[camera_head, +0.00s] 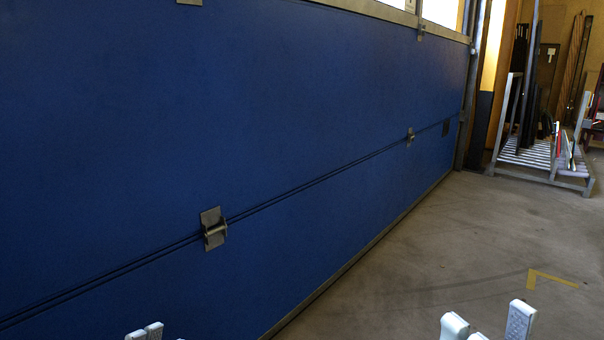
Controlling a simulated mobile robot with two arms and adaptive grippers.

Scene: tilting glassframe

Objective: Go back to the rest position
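My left gripper (145,332) shows only as light grey fingertips at the bottom edge of the head view, in front of the blue door. Two tips stand close together, and the rest is cut off by the frame. My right gripper (488,323) shows at the bottom right, above the concrete floor. Its light grey fingertips stand apart with floor visible between them, and I see nothing held there. Both arms are out of view. No glass frame can be made out.
A large blue sectional door (300,120) with metal hinges (213,229) fills the left and middle. A metal rack (545,160) with long pieces stands at the back right. The concrete floor (450,240) is clear, with a yellow corner mark (540,275).

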